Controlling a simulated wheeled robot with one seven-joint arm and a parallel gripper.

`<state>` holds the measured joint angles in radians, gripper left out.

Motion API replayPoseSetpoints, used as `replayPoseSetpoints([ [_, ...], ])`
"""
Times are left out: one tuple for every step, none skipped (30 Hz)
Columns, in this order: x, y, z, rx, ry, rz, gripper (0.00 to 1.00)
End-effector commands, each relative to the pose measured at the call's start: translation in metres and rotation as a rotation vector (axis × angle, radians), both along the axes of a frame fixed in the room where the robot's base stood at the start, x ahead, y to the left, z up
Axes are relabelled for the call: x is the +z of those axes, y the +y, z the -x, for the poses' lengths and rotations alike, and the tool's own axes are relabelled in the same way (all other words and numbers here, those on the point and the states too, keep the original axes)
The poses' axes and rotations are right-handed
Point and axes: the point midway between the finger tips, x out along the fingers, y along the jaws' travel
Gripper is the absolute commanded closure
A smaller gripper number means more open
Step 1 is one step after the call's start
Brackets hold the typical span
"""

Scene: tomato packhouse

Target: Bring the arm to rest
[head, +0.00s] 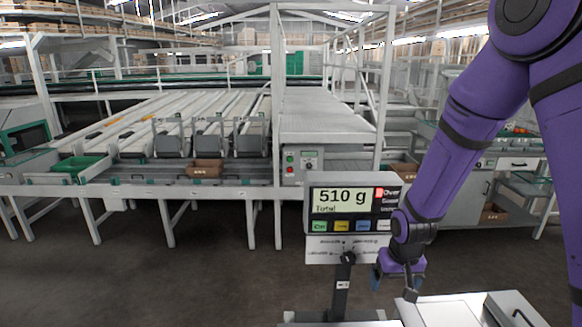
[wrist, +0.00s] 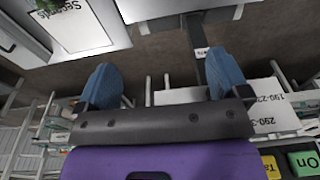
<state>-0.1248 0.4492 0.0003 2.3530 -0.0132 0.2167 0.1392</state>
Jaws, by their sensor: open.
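My purple arm (head: 445,160) reaches down from the upper right in the head view. My gripper (head: 397,287) hangs at its lower end, just right of the scale's post and above the pale work surface. In the wrist view my gripper (wrist: 164,80) has its two blue fingers wide apart, with nothing between them. The scale display (head: 342,209) reads 510 g Total, with a red Over sign at its right, partly close to my arm.
The scale's post (head: 341,290) stands close to my gripper. A pale surface (head: 445,312) lies below it. A sheet marked Seconds (wrist: 75,25) shows upside down in the wrist view. A sorting line (head: 170,125) with a green tray (head: 80,163) stands behind, across open floor.

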Motion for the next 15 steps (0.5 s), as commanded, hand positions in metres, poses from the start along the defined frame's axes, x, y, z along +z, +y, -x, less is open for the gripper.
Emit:
replayPoseSetpoints([
  [0.02, -0.002, 0.001, -0.002, -0.02, -0.002, 0.07],
  [0.03, -0.004, 0.002, -0.002, -0.028, -0.002, 0.07],
  [0.043, -0.005, 0.004, -0.002, -0.036, -0.003, 0.07],
  [0.053, -0.007, 0.006, -0.002, -0.044, -0.003, 0.07],
  [0.062, -0.008, 0.008, -0.001, -0.05, -0.003, 0.07],
  [0.075, -0.01, 0.011, -0.001, -0.06, -0.004, 0.07],
  [0.084, -0.011, 0.014, -0.001, -0.067, -0.004, 0.07],
  [0.094, -0.012, 0.016, -0.001, -0.075, -0.004, 0.07],
  [0.106, -0.014, 0.02, -0.002, -0.084, -0.004, 0.07],
  [0.115, -0.016, 0.024, -0.003, -0.092, -0.004, 0.07],
  [0.124, -0.017, 0.027, -0.003, -0.099, -0.005, 0.07],
  [0.135, -0.019, 0.032, -0.003, -0.108, -0.005, 0.07],
  [0.144, -0.021, 0.036, -0.003, -0.115, -0.005, 0.07],
  [0.152, -0.022, 0.041, -0.003, -0.122, -0.005, 0.07],
  [0.163, -0.024, 0.046, -0.003, -0.132, -0.005, 0.07],
])
